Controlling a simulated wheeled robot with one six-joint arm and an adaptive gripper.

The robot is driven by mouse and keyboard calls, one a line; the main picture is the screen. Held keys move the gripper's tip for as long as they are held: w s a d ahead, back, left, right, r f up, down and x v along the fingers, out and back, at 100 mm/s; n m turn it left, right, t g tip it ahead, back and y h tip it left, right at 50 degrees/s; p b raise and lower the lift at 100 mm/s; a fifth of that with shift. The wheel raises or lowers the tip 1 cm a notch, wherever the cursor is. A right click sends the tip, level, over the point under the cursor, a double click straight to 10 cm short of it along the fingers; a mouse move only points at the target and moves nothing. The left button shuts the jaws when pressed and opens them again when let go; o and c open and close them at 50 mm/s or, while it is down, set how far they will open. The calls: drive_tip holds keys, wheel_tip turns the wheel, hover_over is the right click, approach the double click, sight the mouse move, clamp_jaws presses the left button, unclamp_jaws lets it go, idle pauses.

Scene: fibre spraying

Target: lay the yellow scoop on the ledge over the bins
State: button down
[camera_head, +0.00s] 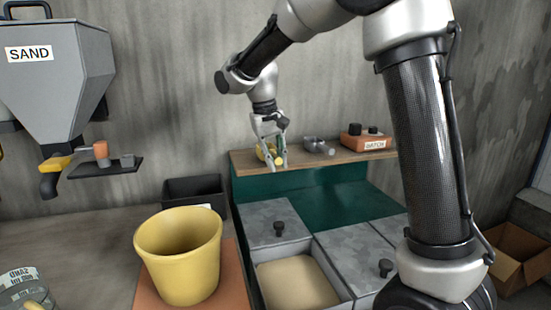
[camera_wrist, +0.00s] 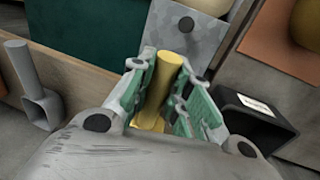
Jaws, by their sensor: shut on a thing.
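My gripper (camera_head: 271,150) is at the left end of the wooden ledge (camera_head: 345,152) that runs above the bins. It is shut on the yellow scoop (camera_wrist: 162,85), whose handle stands between the green-padded fingers in the wrist view. In the head view, parts of the yellow scoop (camera_head: 279,161) show between and beside the fingers. The scoop is at the ledge's height; I cannot tell whether it touches the wood. Most of its bowl is hidden by the gripper.
A grey scoop (camera_head: 318,146) and an orange box (camera_head: 366,140) labelled "BATCH" sit further right on the ledge. Below are lidded bins and an open bin of sand-coloured material (camera_head: 298,285). A black box (camera_head: 195,190), a yellow bucket (camera_head: 180,255) and a sand hopper (camera_head: 55,75) stand left.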

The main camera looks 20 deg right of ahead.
drive_tip(key=shift+f, duration=0.5)
drive_tip(key=c, duration=1.3)
unclamp_jaws()
drive_tip(key=shift+o, duration=0.2)
wheel_tip(320, 180, up, 11)
drive_tip(key=a, duration=0.2)
drive_tip(key=s+d+f+t, duration=0.1)
drive_tip(key=s+d+f, duration=0.1)
drive_tip(key=s+d, duration=0.3)
drive_tip(key=s+d+f+t+y, duration=0.1)
drive_tip(key=s+d, duration=0.5)
drive_tip(key=s, duration=0.7)
drive_tip(key=s+d+f+t+y, duration=0.1)
drive_tip(key=s+d+f, duration=0.3)
drive_tip(key=s, duration=0.6)
drive_tip(key=shift+d+f+t, duration=0.2)
drive_tip(key=shift+d+t, duration=0.5)
drive_tip(key=shift+d, duration=0.25)
